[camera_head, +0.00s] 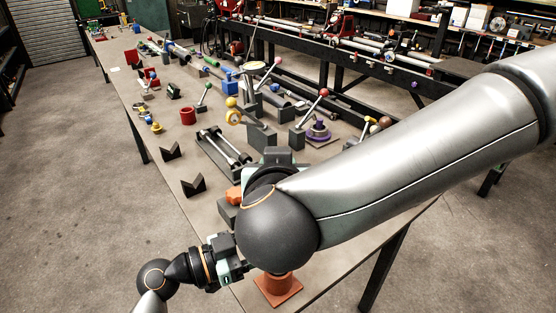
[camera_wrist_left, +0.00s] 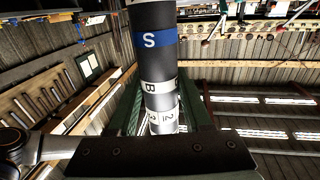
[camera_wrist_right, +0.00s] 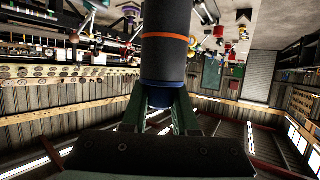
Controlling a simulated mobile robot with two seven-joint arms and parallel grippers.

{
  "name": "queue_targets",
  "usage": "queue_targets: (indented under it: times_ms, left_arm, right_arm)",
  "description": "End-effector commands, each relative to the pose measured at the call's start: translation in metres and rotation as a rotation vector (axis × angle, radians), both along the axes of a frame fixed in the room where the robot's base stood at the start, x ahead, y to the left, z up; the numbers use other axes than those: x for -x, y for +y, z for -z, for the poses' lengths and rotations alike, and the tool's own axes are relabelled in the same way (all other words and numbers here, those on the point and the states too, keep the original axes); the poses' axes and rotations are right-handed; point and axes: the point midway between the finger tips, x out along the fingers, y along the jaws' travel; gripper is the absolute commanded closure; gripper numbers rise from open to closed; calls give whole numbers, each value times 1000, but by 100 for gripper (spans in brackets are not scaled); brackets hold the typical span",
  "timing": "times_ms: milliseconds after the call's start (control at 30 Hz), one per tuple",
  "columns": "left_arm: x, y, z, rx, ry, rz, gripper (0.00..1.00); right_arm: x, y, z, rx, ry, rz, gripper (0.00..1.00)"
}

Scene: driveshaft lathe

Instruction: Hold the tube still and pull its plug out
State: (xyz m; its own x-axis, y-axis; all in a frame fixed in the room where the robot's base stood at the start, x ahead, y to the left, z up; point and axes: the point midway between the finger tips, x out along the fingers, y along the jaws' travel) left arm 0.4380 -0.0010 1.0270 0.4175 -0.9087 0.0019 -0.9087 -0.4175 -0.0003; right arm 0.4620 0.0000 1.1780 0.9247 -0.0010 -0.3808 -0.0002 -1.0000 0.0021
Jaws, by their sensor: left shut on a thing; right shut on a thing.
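In the left wrist view a dark grey tube (camera_wrist_left: 155,60) with a blue "S" band and white lettered labels stands between the green fingers of my left gripper (camera_wrist_left: 160,95), which is shut on it. In the right wrist view a dark tube section (camera_wrist_right: 166,60) with an orange ring ends in a blue plug (camera_wrist_right: 163,97). My right gripper (camera_wrist_right: 162,102) has its fingers either side of this blue end and is shut on it. The plug's seat in the tube looks closed, with no clear gap. In the head view my right arm hides the tube, plug and right fingers.
A long grey table (camera_head: 222,178) carries dark V-blocks (camera_head: 193,186), a red cup (camera_head: 188,116), a rod fixture (camera_head: 222,148) and several ball-handled levers. An orange square-based stand (camera_head: 279,290) sits at the near end, close to my arms. The table's left strip has free room.

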Motion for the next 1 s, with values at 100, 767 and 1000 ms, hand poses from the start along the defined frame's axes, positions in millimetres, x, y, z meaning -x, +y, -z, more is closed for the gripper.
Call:
queue_targets:
  times_ms: [100, 767, 1000]
  left_arm:
    - [-1, 1, 6, -10, 10, -2, 100]
    - [-1, 1, 6, -8, 10, -6, 100]
    - [0, 1, 6, -10, 10, -3, 100]
  right_arm:
    - [3, 1, 3, 3, 13, -7, 100]
    - [1, 1, -11, -3, -6, -3, 100]
    - [0, 1, -12, -3, -3, -1, 100]
